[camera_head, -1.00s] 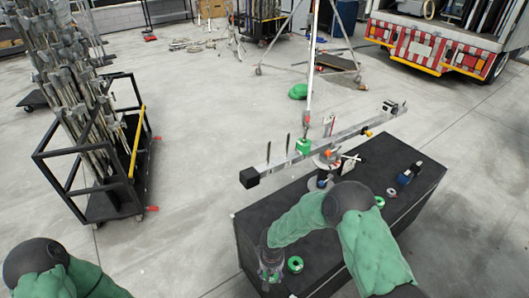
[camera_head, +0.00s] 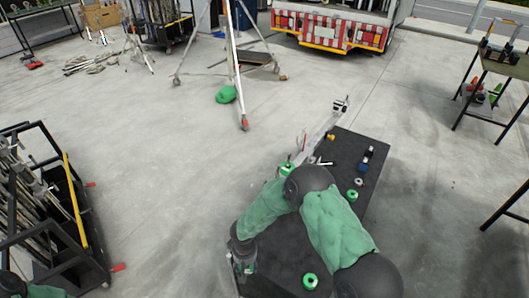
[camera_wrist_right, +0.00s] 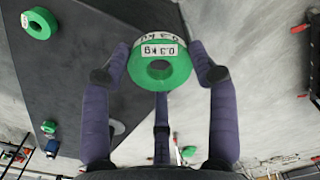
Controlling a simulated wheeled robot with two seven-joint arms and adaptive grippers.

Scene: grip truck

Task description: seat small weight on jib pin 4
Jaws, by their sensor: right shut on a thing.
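A green ring weight (camera_wrist_right: 160,72) labelled 0.3 kg sits between the fingertips of my right gripper (camera_wrist_right: 161,62) in the wrist view. The gripper is shut on it, with a finger at each side. In the head view my right gripper (camera_head: 243,268) is over the near left part of the black table; the weight is hard to make out there. The jib beam (camera_head: 318,137) runs to the far side, and its near part and pins are mostly hidden behind my right arm. A green weight (camera_head: 286,171) shows near the beam. My left gripper is out of view.
The black table (camera_head: 335,178) bears loose green ring weights (camera_head: 310,281) and (camera_head: 352,194), and a blue-black item (camera_head: 367,157). A black cart (camera_head: 60,215) stands left, tripod legs (camera_head: 240,75) behind, and a workbench (camera_head: 505,62) right. Open floor lies between.

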